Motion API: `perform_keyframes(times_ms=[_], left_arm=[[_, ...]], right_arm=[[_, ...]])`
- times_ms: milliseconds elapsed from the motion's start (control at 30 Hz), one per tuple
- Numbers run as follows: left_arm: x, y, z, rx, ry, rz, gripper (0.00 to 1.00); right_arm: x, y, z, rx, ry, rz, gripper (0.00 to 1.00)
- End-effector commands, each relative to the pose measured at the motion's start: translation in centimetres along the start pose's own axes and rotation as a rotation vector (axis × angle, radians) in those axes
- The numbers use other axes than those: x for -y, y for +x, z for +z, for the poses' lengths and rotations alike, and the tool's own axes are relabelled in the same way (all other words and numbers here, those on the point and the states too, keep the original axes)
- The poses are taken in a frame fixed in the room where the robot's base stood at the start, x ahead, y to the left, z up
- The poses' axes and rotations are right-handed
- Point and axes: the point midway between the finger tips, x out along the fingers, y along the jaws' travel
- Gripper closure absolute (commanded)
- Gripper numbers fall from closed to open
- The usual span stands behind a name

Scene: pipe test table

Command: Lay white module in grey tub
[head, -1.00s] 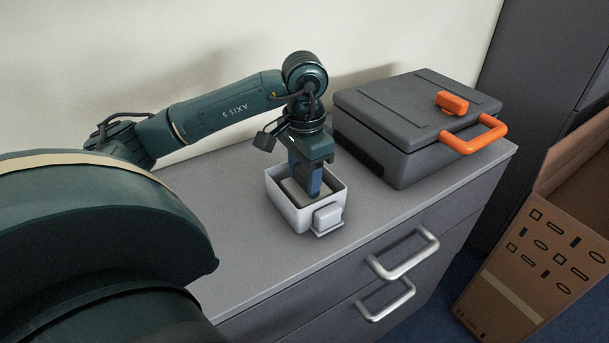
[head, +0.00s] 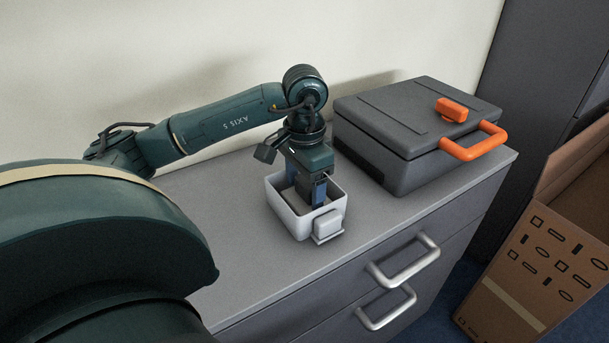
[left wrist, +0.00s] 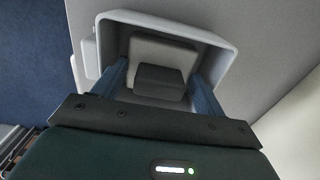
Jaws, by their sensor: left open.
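The grey tub (head: 288,220) is a small pale open box on the grey counter, with a square tab on its front. It also shows in the left wrist view (left wrist: 172,25). The white module (left wrist: 166,50) lies inside the tub, a pale block with a darker grey block on it. My left gripper (head: 306,196) points down into the tub and is open. Its blue fingers stand apart, one on each side of the module in the left wrist view. The fingers and walls hide most of the module in the head view. My right gripper is not in view.
A dark grey case (head: 400,125) with an orange handle (head: 474,142) stands right of the tub. The drawer cabinet's grey top (head: 240,265) is clear in front and to the left. A wall is behind. An open cardboard box (head: 545,250) is at the right.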

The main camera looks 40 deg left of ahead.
Motion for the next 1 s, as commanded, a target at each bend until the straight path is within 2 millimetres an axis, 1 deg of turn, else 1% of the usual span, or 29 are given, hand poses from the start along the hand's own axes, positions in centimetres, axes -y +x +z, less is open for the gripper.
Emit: perform_keyframes(times_ms=[67,100,167,333,400,500,600,700,800,1000], left_arm=[[0.0,-0.6,0.0,0.000,0.000,0.000,0.28],[0.0,-0.9,-0.1,-0.003,0.000,-0.001,0.28],[0.0,-1.8,-0.1,-0.007,-0.001,-0.002,0.28],[0.0,-5.6,-0.1,-0.009,0.001,-0.001,0.28],[0.1,-7.4,-0.1,-0.006,-0.001,-0.003,0.28],[0.1,-9.4,-0.1,-0.005,0.000,-0.003,0.28],[0.0,-10.7,0.0,-0.003,0.000,-0.002,0.28],[0.0,-11.7,0.0,-0.002,-0.001,-0.001,0.28],[0.0,-12.2,0.0,-0.001,-0.001,-0.001,0.28],[0.0,-12.3,0.0,0.000,-0.001,0.000,0.28]], right_arm=[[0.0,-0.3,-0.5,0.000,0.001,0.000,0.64],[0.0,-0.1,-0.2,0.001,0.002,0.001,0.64],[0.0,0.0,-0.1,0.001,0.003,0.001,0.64],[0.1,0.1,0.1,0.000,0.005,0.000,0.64],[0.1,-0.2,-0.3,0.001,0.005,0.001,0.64],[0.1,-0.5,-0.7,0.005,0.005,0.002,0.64],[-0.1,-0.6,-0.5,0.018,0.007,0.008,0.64],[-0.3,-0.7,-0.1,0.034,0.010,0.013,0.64],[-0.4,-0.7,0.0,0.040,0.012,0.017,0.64],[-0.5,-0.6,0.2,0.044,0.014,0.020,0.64]])
